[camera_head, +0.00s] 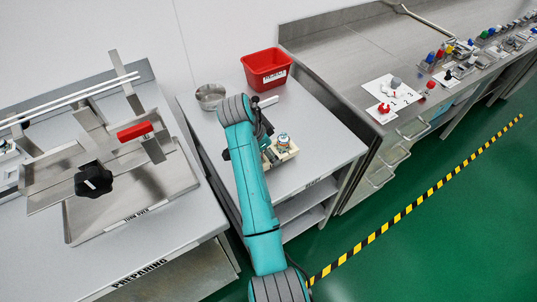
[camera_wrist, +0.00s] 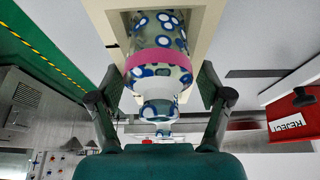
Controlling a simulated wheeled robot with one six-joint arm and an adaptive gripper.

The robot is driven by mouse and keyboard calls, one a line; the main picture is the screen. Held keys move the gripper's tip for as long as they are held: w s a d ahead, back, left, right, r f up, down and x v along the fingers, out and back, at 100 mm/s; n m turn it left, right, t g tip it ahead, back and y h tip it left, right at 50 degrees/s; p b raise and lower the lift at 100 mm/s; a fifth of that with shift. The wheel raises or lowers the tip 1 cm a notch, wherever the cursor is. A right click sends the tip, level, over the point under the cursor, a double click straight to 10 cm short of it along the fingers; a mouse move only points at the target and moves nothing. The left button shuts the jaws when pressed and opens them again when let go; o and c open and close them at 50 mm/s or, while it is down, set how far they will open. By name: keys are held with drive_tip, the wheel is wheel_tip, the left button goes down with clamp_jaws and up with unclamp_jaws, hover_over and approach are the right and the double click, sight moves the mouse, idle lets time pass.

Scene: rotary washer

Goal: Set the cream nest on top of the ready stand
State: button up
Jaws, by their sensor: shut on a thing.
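The cream nest (camera_head: 285,153) shows in the head view just right of my forearm, over the front part of the middle stand (camera_head: 333,148). In the wrist view the nest (camera_wrist: 100,16) is a pale frame around a clear vessel (camera_wrist: 158,50) with blue rings and a pink band. My gripper (camera_wrist: 162,78) is shut on the nest, its fingertips at the two sides of the frame. My arm partly hides the nest in the head view. Whether the nest rests on the stand or hangs just above it cannot be told. The stand's front label is too small to read.
A red bin (camera_head: 266,70) and a steel bowl (camera_head: 210,96) stand at the back of the middle stand. A steel fixture with a black knob (camera_head: 93,180) is on the PREPARING table at left. A counter with small parts (camera_head: 392,93) is at right.

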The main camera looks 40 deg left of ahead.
drive_tip(key=shift+f, duration=1)
drive_tip(key=shift+f, duration=0.15)
drive_tip(key=o, duration=1.2)
